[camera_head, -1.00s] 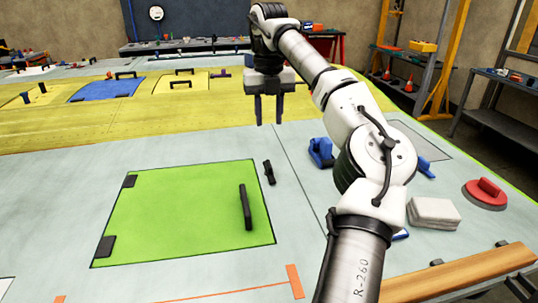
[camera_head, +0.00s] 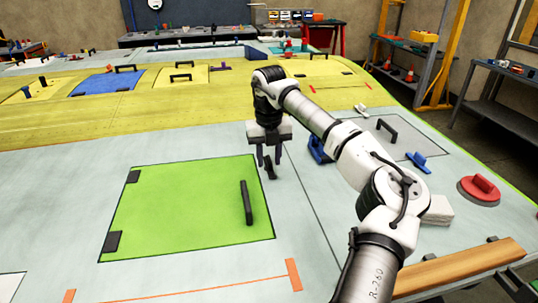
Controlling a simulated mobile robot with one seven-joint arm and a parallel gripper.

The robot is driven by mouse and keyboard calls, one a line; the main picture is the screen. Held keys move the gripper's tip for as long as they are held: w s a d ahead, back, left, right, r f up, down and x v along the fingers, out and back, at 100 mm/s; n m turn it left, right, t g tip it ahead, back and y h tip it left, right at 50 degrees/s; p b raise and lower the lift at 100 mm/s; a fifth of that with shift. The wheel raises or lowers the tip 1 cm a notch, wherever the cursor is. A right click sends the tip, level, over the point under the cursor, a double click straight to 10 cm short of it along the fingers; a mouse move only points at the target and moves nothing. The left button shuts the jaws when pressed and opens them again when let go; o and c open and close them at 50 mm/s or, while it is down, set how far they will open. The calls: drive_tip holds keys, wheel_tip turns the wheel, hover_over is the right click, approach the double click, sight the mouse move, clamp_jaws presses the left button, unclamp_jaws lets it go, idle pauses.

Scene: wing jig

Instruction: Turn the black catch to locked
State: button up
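The black catch (camera_head: 271,172) is a small dark bar on the pale wing surface, just off the upper right edge of the green panel (camera_head: 175,210). The panel lies flat in its opening, with a black handle (camera_head: 246,203) near its right side and two black hinges on its left. My gripper (camera_head: 269,157) points down over the catch, fingers apart, one to each side of the catch's upper end in this view. It is open and empty. I cannot tell whether the fingers touch the catch, whose far end is partly hidden.
A blue block-like tool (camera_head: 320,149) stands right of my gripper. Further right are a grey panel with a black handle (camera_head: 387,130), a blue-handled tool (camera_head: 418,162), a red disc (camera_head: 481,190) and a pale stack (camera_head: 438,211). The surface around the catch is clear.

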clamp_jaws()
idle(0.3)
drive_tip(key=m+b, duration=0.2)
drive_tip(key=m, duration=0.1)
drive_tip(key=shift+m, duration=0.4)
drive_tip(key=m+b, duration=0.2)
drive_tip(key=m, duration=0.3)
drive_tip(key=shift+w+a, duration=0.1)
drive_tip(key=m+b, duration=0.2)
drive_tip(key=m, duration=0.3)
drive_tip(key=shift+m+b, duration=0.55)
drive_tip(key=shift+m, duration=1.45)
drive_tip(key=shift+w+r, duration=0.1)
